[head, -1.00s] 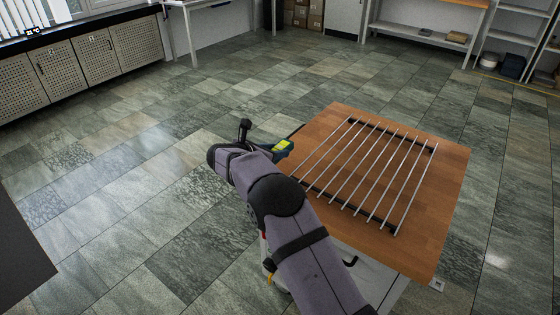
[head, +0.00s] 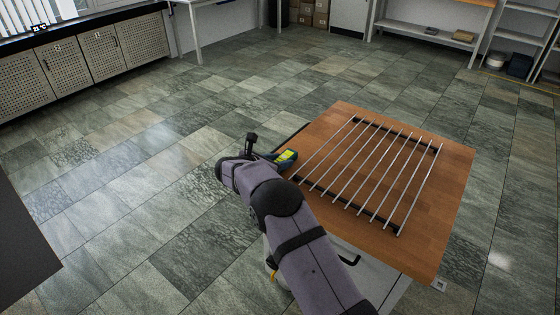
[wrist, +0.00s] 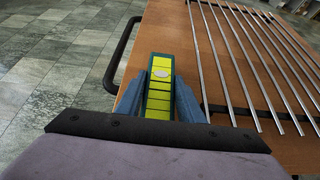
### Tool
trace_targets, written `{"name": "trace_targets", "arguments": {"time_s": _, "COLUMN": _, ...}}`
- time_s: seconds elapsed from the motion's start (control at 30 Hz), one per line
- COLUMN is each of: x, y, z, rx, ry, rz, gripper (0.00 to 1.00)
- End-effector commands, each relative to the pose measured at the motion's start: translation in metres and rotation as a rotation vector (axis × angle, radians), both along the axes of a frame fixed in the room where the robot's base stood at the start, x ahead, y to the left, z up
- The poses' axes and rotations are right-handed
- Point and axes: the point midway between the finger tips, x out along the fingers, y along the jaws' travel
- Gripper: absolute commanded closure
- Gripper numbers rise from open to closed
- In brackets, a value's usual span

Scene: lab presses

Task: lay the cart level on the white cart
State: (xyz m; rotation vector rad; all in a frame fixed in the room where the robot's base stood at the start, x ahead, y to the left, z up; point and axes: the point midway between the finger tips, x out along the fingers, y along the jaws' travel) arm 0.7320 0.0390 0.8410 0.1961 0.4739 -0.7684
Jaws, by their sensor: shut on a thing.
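The level (head: 286,155) is a small green and yellow bar. My gripper (wrist: 161,92) is shut on it, with a blue-grey finger on each side in the wrist view. The level's far end (wrist: 160,62) points away from my wrist. The white cart (head: 368,275) has a brown wooden top (head: 442,205). The level is at the left edge of this top, beside the metal rods. I cannot tell whether it touches the wood. My arm hides part of the cart's near left side.
A rack of several parallel metal rods (head: 368,172) covers much of the top; it also shows in the wrist view (wrist: 235,60). A dark handle (wrist: 122,55) runs along the cart's left edge. Bare wood borders the rods. Open tiled floor surrounds the cart.

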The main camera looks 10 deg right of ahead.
Motion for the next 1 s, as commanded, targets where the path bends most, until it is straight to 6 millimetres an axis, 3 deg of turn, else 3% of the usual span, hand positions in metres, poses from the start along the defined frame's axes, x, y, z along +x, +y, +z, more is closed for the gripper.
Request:
{"name": "trace_targets", "arguments": {"time_s": 0.07, "x": 0.000, "y": 0.000, "z": -0.002, "rx": 0.000, "ry": -0.001, "rz": 0.000, "gripper": 0.93}}
{"name": "trace_targets", "arguments": {"time_s": 0.1, "x": 0.000, "y": 0.000, "z": -0.001, "rx": 0.000, "ry": 0.000, "rz": 0.000, "gripper": 0.56}}
{"name": "trace_targets", "arguments": {"time_s": 0.17, "x": 0.000, "y": 0.000, "z": -0.001, "rx": 0.000, "ry": 0.000, "rz": 0.000, "gripper": 0.47}}
{"name": "trace_targets", "arguments": {"time_s": 0.57, "x": 0.000, "y": 0.000, "z": 0.002, "rx": 0.000, "ry": 0.000, "rz": 0.000, "gripper": 0.47}}
{"name": "trace_targets", "arguments": {"time_s": 1.0, "x": -0.040, "y": 0.042, "z": 0.031, "rx": 0.000, "ry": -0.001, "rz": 0.003, "gripper": 0.47}}
